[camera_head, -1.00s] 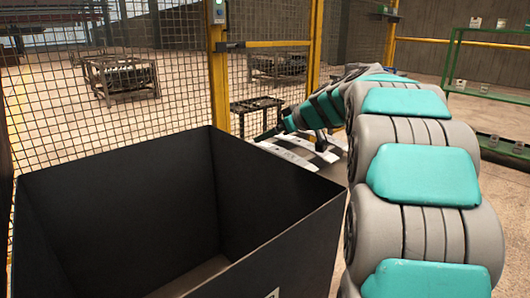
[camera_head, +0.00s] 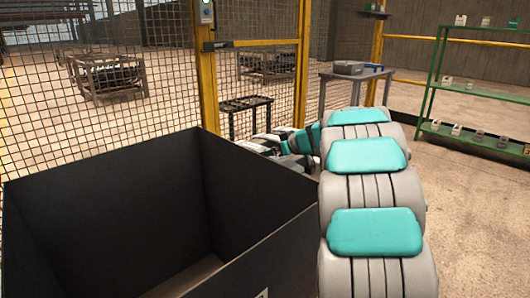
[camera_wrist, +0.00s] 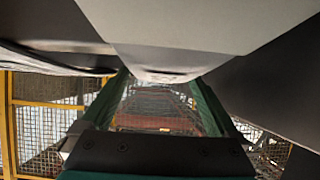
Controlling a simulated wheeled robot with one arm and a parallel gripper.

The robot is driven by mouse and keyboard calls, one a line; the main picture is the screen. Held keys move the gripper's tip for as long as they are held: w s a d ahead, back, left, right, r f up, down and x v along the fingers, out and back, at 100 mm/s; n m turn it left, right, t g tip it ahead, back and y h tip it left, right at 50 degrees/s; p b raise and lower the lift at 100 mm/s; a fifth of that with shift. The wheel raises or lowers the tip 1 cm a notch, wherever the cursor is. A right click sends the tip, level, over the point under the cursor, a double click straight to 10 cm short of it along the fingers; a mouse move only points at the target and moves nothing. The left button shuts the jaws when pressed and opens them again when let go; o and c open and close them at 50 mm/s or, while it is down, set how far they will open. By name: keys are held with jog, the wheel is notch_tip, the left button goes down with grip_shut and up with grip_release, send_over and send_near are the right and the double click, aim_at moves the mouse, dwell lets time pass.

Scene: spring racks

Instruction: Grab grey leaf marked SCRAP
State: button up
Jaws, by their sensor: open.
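My gripper (camera_wrist: 163,78) is open in the wrist view, with a dark finger on each side and nothing seen clamped between them. A light grey flat surface (camera_wrist: 200,28) fills the top of that view, very close to the fingertips. It looks like a leaf, but no SCRAP marking can be read on it. The arm and bin wall hide most of these strips. I cannot tell which one is the SCRAP leaf.
A large, open black bin (camera_head: 240,215) stands close in front, left of my arm. A mesh fence with a yellow post (camera_head: 207,85) is behind it. A grey table (camera_head: 356,73) and a green shelf rack (camera_head: 470,90) stand at the right. Floor there is free.

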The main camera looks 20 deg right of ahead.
jog(key=shift+w+a+f, duration=0.1)
jog(key=shift+w+f, duration=0.05)
jog(key=shift+w, duration=0.1)
jog(key=shift+c, duration=0.2)
grip_shut()
dwell(0.5)
